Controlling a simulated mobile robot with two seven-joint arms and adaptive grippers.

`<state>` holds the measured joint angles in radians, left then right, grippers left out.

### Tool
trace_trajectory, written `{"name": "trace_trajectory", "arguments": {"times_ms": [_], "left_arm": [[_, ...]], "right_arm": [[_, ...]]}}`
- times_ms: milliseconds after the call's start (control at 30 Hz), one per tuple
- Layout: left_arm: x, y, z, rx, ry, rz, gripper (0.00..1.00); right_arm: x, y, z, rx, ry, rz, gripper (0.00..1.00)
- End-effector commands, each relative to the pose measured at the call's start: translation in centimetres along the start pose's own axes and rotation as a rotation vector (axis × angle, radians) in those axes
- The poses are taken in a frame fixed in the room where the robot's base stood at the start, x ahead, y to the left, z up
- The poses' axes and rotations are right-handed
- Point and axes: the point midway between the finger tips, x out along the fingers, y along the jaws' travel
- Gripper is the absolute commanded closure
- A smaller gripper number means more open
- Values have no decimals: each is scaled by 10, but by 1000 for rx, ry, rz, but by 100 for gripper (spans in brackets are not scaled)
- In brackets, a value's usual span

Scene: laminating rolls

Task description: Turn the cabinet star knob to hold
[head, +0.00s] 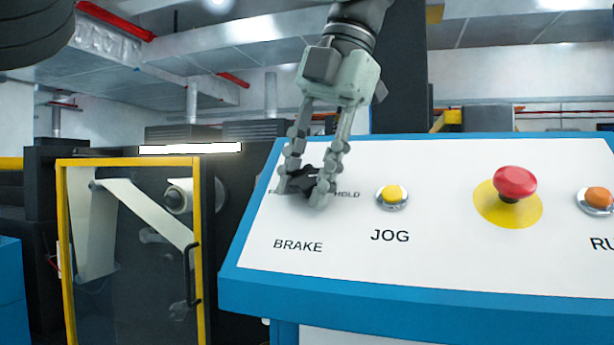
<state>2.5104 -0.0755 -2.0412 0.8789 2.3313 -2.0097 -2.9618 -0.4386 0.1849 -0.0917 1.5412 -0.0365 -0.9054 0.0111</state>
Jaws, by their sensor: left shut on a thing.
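The black star knob (304,179) sits on the white sloping panel (440,260) of the blue cabinet, above the BRAKE label. A HOLD label (348,194) shows to its right; a label at its left is mostly hidden by a finger. My left gripper (308,186) reaches down from above with its fingers on both sides of the knob, shut on it. The fingers cover much of the knob, so I cannot tell which way it points. My right gripper is not in view.
To the right on the panel are a yellow JOG button (392,195), a red mushroom button (515,183) on a yellow disc, and an orange button (598,198). A yellow-framed machine door (198,260) stands at the left.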

Motion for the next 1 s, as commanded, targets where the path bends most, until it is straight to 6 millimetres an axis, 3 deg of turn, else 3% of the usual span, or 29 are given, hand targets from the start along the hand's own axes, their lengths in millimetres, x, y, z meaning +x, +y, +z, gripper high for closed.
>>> {"name": "trace_trajectory", "arguments": {"times_ms": [100,133,300,800,1000], "left_arm": [[3,-2,0,4,7,-1,97],[3,-2,0,4,7,-1,67],[2,-1,0,2,5,-2,46],[1,0,0,-7,2,-11,46],[2,1,0,-124,2,-152,46]], "right_arm": [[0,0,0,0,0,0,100],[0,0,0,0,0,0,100],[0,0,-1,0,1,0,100],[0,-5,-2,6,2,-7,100],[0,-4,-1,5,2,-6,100]]}}
